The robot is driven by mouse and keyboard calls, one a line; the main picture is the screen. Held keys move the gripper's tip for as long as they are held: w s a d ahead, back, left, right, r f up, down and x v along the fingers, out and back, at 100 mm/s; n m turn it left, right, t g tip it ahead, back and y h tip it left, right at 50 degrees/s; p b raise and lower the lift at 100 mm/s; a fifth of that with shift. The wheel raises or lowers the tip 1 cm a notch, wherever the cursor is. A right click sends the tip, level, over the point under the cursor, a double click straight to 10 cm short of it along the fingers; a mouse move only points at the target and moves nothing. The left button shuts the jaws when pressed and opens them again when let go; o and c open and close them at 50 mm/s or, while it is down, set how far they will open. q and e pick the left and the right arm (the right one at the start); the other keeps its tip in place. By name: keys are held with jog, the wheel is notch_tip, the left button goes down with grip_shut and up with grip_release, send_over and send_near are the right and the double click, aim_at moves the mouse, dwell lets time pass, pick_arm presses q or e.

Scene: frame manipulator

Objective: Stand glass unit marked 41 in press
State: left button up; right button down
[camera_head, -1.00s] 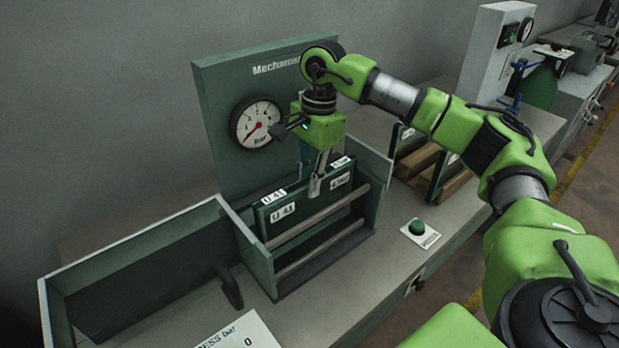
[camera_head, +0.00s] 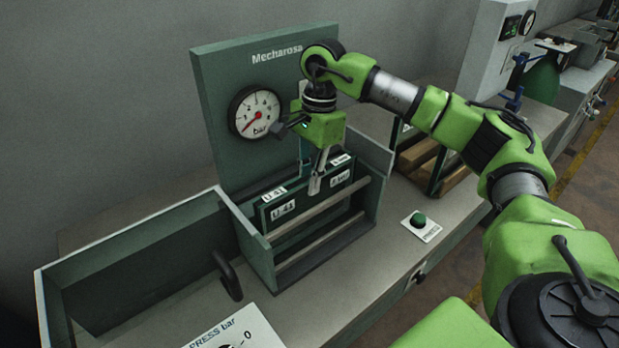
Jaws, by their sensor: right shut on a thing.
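The glass unit marked 41 (camera_head: 286,219) is a dark panel with white labels reading "U 41" on its left end. It stands upright inside the press (camera_head: 258,262), a green box with two grey cross bars and a tall back plate. My right gripper (camera_head: 315,188) is shut on the unit's top edge, right of its middle. The lower part of the unit is hidden behind the bars. I cannot tell whether it touches the press floor. My left gripper is not in view.
A round bar gauge (camera_head: 256,113) is on the back plate. An open door with a handle (camera_head: 228,277) swings out left. A green push button (camera_head: 418,219) is on the bench at right. A rack with wooden blocks (camera_head: 419,154) stands behind it.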

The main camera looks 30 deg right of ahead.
dwell(0.3)
jog(key=c, duration=1.9)
grip_release()
jog(key=shift+f, duration=0.15)
notch_tip(320, 180, up, 12)
jog(key=d, duration=0.1)
jog(key=shift+d, duration=0.15)
